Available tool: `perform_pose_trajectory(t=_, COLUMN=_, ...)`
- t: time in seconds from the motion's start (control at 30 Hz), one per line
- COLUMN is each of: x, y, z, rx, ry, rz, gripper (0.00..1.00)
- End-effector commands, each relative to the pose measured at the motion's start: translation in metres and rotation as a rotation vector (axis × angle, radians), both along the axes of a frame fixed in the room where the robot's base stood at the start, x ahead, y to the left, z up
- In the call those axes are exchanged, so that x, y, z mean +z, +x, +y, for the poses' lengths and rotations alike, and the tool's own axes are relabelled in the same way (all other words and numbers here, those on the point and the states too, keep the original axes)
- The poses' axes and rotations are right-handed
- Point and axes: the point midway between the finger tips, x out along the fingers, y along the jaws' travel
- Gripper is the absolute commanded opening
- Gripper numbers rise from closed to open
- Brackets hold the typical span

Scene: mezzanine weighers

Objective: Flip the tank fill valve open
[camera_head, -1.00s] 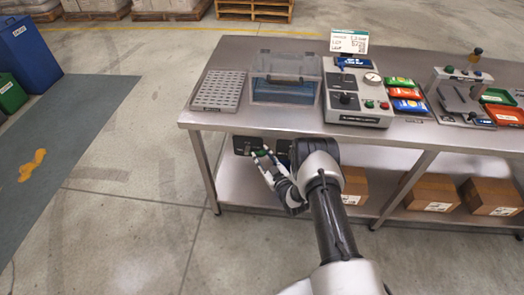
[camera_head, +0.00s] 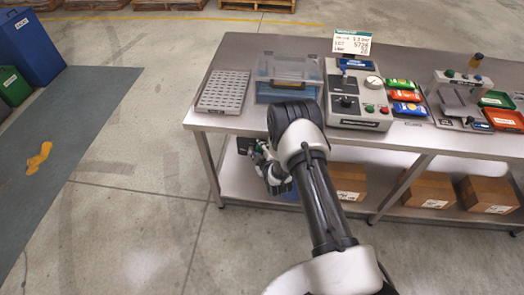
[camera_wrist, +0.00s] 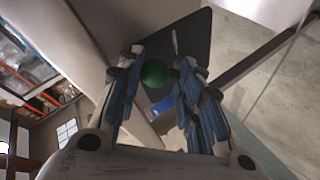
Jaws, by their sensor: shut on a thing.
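A green ball knob (camera_wrist: 154,73) sits between my two fingers in the wrist view, with a dark plate (camera_wrist: 183,40) behind it. I take it as the handle of the tank fill valve; no label is readable. In the head view my gripper (camera_head: 258,153) is below the front edge of the steel bench (camera_head: 215,123), by a dark box (camera_head: 244,144) under the bench top. My gripper also shows in the wrist view (camera_wrist: 158,85), shut on the knob. The valve body and any lever position are mostly hidden by my arm.
On the bench stand a grey rack (camera_head: 222,92), a clear case (camera_head: 288,72), a grey control unit (camera_head: 357,98) with a gauge, and coloured packets (camera_head: 405,96). Cardboard boxes (camera_head: 427,190) stand on the lower shelf.

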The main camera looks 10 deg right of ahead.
Motion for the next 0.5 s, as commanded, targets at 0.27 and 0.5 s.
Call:
perform_pose_trajectory(t=0.27, x=0.0036, y=0.0025, z=0.0049, rx=0.004, ry=-0.054, rz=0.012, gripper=0.0)
perform_pose_trajectory(t=0.5, x=0.0034, y=0.0025, z=0.0049, rx=0.003, ry=-0.059, rz=0.015, gripper=0.0)
